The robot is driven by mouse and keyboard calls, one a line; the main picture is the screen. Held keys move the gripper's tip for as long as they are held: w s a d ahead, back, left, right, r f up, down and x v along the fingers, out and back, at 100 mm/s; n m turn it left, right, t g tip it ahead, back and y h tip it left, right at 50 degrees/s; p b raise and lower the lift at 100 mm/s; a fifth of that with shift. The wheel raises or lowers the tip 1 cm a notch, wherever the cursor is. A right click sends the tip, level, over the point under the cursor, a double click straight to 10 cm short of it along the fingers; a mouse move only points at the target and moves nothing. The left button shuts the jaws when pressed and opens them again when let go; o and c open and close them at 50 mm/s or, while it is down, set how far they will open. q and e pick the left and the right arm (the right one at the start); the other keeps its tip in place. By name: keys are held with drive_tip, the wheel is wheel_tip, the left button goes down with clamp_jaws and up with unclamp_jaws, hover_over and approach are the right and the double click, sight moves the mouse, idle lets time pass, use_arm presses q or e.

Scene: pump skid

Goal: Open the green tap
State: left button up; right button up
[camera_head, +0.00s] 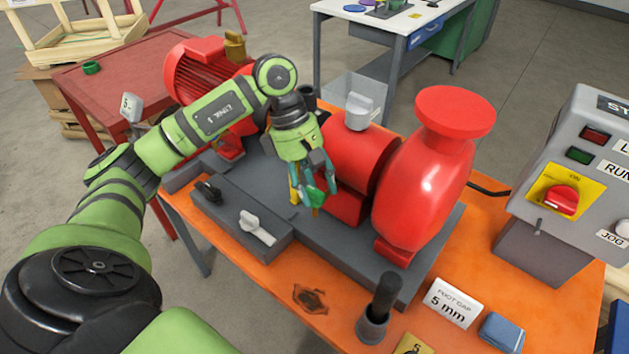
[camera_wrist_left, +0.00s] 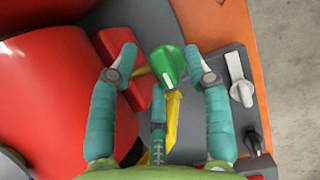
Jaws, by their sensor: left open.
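The green tap (camera_head: 316,198) is a small green handle low over the grey base plate, in front of the red pump; its lower part is mostly hidden by my fingers. In the left wrist view the green tap (camera_wrist_left: 164,66) shows between my fingertips, with a yellow piece (camera_wrist_left: 173,120) beside it. My left gripper (camera_head: 307,190) points down at the tap. In the wrist view its teal fingers (camera_wrist_left: 160,62) are spread, one on each side of the green handle, with a gap visible on both sides. My right gripper is not in view.
A white lever (camera_head: 257,228) and a black knob (camera_head: 208,190) sit on a grey block left of the tap. The red pump (camera_head: 425,180) stands close on the right. A grey control box (camera_head: 580,150) is at far right. Clear orange tabletop (camera_head: 262,285) lies in front.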

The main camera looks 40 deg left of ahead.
use_arm(q)
clamp_jaws()
